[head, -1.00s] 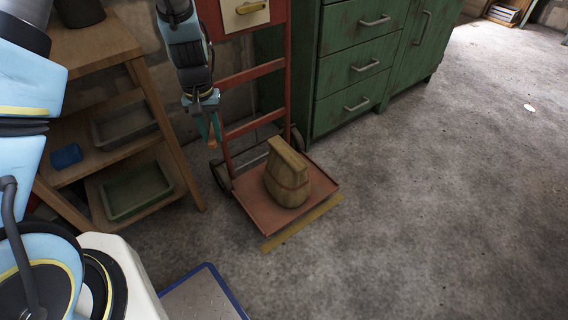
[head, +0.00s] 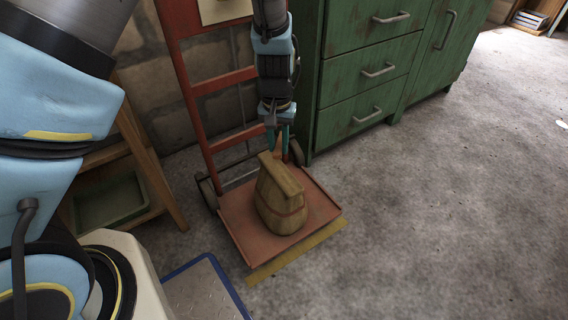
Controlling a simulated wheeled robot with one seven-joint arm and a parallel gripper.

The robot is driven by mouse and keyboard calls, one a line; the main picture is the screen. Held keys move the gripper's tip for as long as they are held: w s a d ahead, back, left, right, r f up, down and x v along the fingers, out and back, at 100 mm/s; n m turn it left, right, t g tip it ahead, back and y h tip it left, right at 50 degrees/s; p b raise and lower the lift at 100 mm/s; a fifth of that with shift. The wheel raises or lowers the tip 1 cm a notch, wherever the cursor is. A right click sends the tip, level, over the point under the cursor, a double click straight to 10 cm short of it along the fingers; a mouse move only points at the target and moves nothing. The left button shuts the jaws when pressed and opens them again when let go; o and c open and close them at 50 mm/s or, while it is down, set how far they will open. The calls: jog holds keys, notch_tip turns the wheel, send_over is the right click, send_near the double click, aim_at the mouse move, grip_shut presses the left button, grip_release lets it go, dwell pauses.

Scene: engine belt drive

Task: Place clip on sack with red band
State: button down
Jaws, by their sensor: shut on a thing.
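The tan sack (head: 279,198) stands upright on the plate of a red hand truck, with a thin reddish band around its lower body. Its top is a flat, folded strip. My gripper (head: 278,150) points down just behind and above the sack's top edge, its teal fingers shut on a small orange-brown thing, which I take to be the clip. The clip is mostly hidden by the fingers and the sack top. I cannot tell whether it touches the sack.
The red hand truck (head: 229,217) has its upright frame behind the sack, close to my arm. A green drawer cabinet (head: 366,75) stands at the right. A wooden shelf with a green tray (head: 110,200) is at the left.

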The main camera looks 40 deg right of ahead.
jog(key=b, duration=0.1)
send_over(278, 174)
jog(key=s, duration=0.1)
jog(key=f, duration=0.3)
jog(key=d+f, duration=0.1)
jog(key=shift+s+f, duration=0.15)
jog(key=shift+f, duration=0.25)
jog(key=f, duration=0.1)
jog(key=w+a+f+b, duration=0.1)
jog(key=f, duration=0.2)
jog(key=shift+w+a+f+b, duration=0.1)
jog(key=shift+w+a+b, duration=0.2)
jog(key=shift+b, duration=0.05)
jog(key=shift+s+d+f, duration=0.1)
jog(key=c, duration=0.7)
grip_release()
jog(key=shift+s+d, duration=0.15)
